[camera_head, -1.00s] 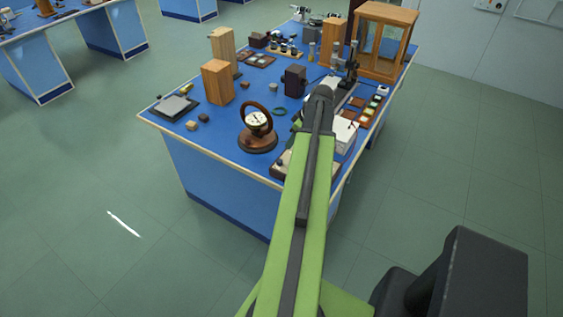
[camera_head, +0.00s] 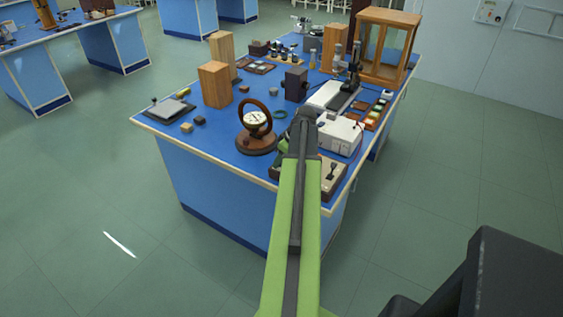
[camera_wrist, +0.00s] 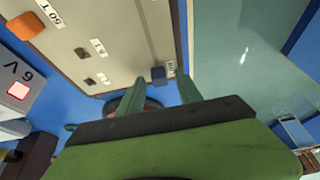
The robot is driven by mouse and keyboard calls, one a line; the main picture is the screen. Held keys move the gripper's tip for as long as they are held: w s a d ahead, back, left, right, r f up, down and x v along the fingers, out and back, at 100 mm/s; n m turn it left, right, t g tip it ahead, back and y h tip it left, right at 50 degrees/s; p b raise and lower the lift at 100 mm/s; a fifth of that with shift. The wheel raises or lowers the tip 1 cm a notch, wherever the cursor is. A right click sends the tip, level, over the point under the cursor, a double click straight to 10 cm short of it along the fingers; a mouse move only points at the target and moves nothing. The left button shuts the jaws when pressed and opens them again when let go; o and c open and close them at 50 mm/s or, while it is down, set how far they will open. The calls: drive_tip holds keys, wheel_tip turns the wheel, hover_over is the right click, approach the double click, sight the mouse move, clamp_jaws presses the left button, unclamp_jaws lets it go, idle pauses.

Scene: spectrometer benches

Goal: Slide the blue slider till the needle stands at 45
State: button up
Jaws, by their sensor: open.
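A small blue block (camera_wrist: 158,76), which looks like the blue slider, stands at the edge of a pale panel (camera_wrist: 115,30) in the wrist view. My gripper (camera_wrist: 161,87) has its two green fingers apart, and the block shows between their tips. I cannot tell whether they touch it. In the head view my gripper (camera_head: 304,113) is over the bench's near right part, hiding some of the wooden-edged board (camera_head: 331,179). A round dial (camera_head: 257,119) in a wooden ring stands left of my gripper. Its needle is too small to read.
A white box (camera_head: 340,135) stands right of my gripper; a box marked 6 V (camera_wrist: 18,90) shows in the wrist view. Wooden blocks (camera_head: 214,85) and a dark block (camera_head: 296,84) stand farther back.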

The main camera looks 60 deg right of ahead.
clamp_jaws()
idle(1.3)
